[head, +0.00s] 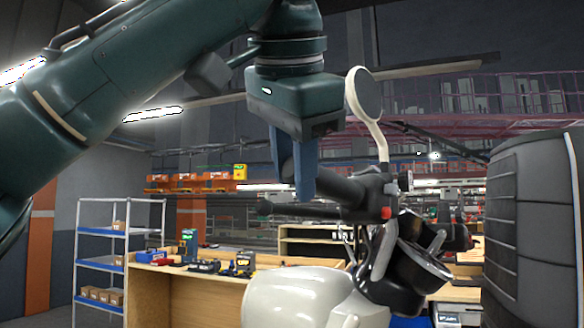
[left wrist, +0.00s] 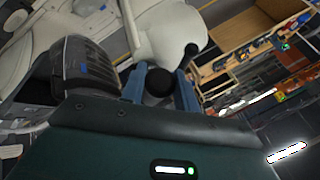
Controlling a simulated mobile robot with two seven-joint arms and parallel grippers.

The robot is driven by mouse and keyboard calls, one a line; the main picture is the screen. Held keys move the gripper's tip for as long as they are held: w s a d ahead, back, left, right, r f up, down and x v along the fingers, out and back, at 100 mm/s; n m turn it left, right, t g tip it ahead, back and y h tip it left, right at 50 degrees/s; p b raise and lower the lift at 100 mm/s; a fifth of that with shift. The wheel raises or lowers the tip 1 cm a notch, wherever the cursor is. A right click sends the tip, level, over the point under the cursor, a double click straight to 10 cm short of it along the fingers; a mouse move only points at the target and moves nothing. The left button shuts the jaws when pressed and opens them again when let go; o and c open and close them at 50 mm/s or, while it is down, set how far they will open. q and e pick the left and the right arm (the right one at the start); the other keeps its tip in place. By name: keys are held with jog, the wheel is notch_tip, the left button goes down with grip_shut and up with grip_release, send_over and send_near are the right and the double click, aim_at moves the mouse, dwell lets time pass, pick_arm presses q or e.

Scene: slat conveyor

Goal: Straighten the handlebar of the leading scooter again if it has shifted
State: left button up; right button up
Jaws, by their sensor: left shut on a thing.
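The scooter (head: 300,296) has a cream body and stands low in the middle of the head view; its cream bodywork also fills the top of the left wrist view (left wrist: 170,32). Its black handlebar (head: 350,192) carries a round cream-rimmed mirror (head: 368,95) on a curved stalk. My left gripper (head: 304,185) reaches down from above onto the handlebar's near-left part. In the left wrist view, its two blue fingers (left wrist: 161,88) sit on either side of a round black grip end (left wrist: 160,81), shut on it. The exact handlebar angle is hard to judge. My right gripper is not visible.
A large dark ribbed body (head: 530,220) stands close on the right. Behind are a wooden workbench (head: 290,262) with tools, a shelf rack (head: 118,232) with boxes at the left, and orange bins (head: 190,183). Open air lies left of the handlebar.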

aim_at(320, 184)
pick_arm(q)
jog(key=shift+n+y, duration=0.3)
jog(key=shift+n, duration=0.2)
jog(key=shift+s+d+f+b, duration=0.35)
jog(key=shift+s+d+f, duration=0.15)
jog(key=shift+s+d, duration=0.2)
jog(key=shift+s+d+f+b, duration=0.3)
jog(key=shift+s+d+f, duration=0.2)
jog(key=shift+s+d, duration=0.15)
jog(key=shift+n+t+y, duration=0.4)
jog(key=shift+n+t, duration=0.1)
jog(key=shift+n, duration=0.2)
jog(key=s+d+f, duration=0.1)
jog(key=s+d+f+b, duration=0.1)
jog(key=shift+s+d, duration=0.2)
jog(key=shift+d, duration=0.3)
jog(key=s+d+f, duration=0.1)
jog(key=s+d+n, duration=0.1)
jog(key=d, duration=0.1)
jog(key=shift+f+y, duration=0.3)
jog(key=shift+f, duration=0.1)
